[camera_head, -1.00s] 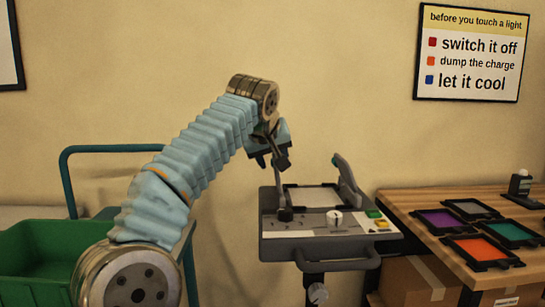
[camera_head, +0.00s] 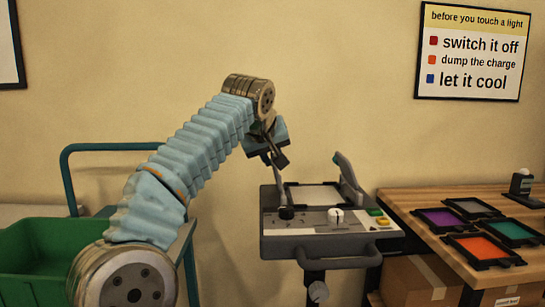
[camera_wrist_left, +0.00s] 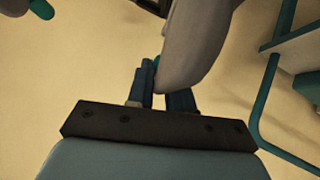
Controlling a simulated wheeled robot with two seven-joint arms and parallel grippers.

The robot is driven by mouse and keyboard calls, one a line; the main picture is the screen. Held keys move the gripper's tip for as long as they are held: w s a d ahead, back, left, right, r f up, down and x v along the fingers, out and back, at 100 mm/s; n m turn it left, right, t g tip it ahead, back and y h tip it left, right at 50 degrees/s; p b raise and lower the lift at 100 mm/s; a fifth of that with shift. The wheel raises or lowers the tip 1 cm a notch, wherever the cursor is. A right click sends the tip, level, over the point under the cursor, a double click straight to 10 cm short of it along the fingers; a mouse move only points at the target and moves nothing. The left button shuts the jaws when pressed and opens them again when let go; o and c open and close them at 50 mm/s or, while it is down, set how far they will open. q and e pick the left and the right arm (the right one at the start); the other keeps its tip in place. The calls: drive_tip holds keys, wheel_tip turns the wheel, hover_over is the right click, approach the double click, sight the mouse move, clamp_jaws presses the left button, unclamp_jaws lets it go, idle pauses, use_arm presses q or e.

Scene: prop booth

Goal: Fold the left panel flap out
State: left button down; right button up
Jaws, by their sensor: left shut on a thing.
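The light unit (camera_head: 273,222) stands on a post, with a pale panel and a front control strip. Its right flap (camera_head: 350,180) stands up, leaning left, with a green tip. The left flap (camera_head: 279,188) stands steeply at the panel's left side, seen nearly edge-on. In the left wrist view the flap (camera_wrist_left: 198,40) is a grey plate running up from the fingers. My left gripper (camera_head: 275,158) is shut on the left flap's upper end. A bit of its teal tab shows between the fingers (camera_wrist_left: 157,80); the rest of the grip is hidden. My right gripper is out of view.
A wooden table (camera_head: 420,232) with several coloured filter frames stands close on the right, boxes below it. A green bin (camera_head: 40,260) and a teal-railed cart (camera_head: 68,165) are at left. A sign (camera_head: 472,50) hangs on the wall. Space above the unit is clear.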

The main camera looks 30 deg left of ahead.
use_arm(q)
drive_tip(key=a+n+t+h+b, duration=0.1)
drive_tip(key=b, duration=0.1)
drive_tip(key=s+f+n+t+h+b, duration=0.1)
drive_tip(key=b, duration=0.1)
drive_tip(key=shift+s+a+f+h, duration=0.1)
drive_tip(key=shift+a+h, duration=0.3)
drive_tip(key=shift+s+a+f+n+t+h+b, duration=0.2)
drive_tip(key=shift+n+t+h+b, duration=0.25)
drive_tip(key=shift+t+b, duration=0.45)
drive_tip(key=shift+r, duration=0.1)
drive_tip(key=c, duration=1.1)
unclamp_jaws()
drive_tip(key=shift+c, duration=0.2)
drive_tip(key=shift+o, duration=0.6)
drive_tip(key=v, duration=1.3)
drive_tip(key=shift+s+a+r, duration=0.15)
drive_tip(key=shift+s+r, duration=0.05)
drive_tip(key=shift+r, duration=0.1)
